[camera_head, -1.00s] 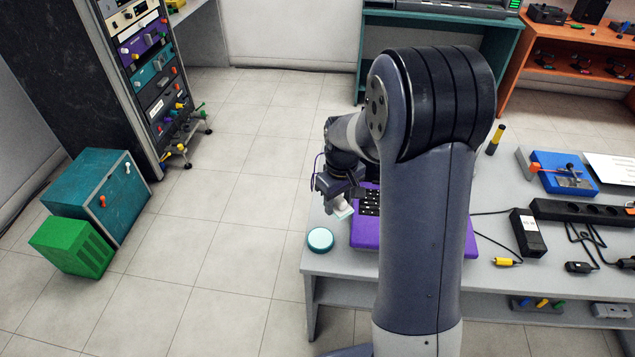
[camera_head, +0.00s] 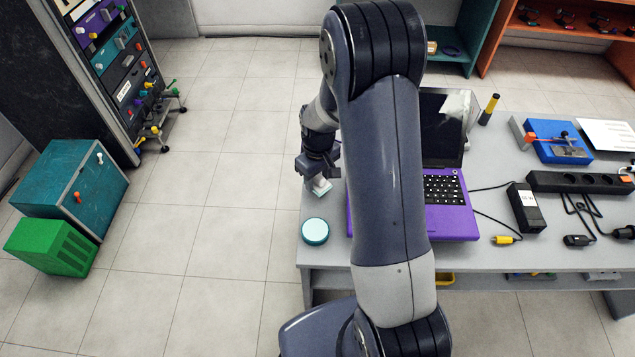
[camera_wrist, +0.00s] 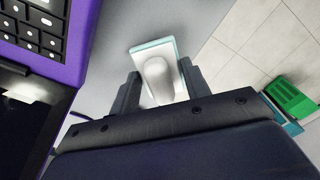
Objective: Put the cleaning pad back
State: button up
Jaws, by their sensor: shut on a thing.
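The cleaning pad (camera_head: 322,189) has a white handle and a pale teal edge. My gripper (camera_head: 318,178) is shut on it over the left end of the table. In the wrist view, the pad (camera_wrist: 158,52) sits between the two dark fingers of my gripper (camera_wrist: 159,82), which close on its white handle. I cannot tell the exact gap between pad and table.
An open purple laptop (camera_head: 452,222) lies right of my gripper, partly behind my arm. A black adapter (camera_head: 525,207), a power strip (camera_head: 580,183) and cables lie farther right. The grey table (camera_head: 310,262) ends at the left, with open floor beyond.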

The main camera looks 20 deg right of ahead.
aim_at(318, 176)
jog(key=shift+f, duration=1.5)
jog(key=o, duration=0.9)
jog(key=shift+r, duration=0.1)
notch_tip(318, 176, up, 12)
jog(key=shift+s+r, duration=0.1)
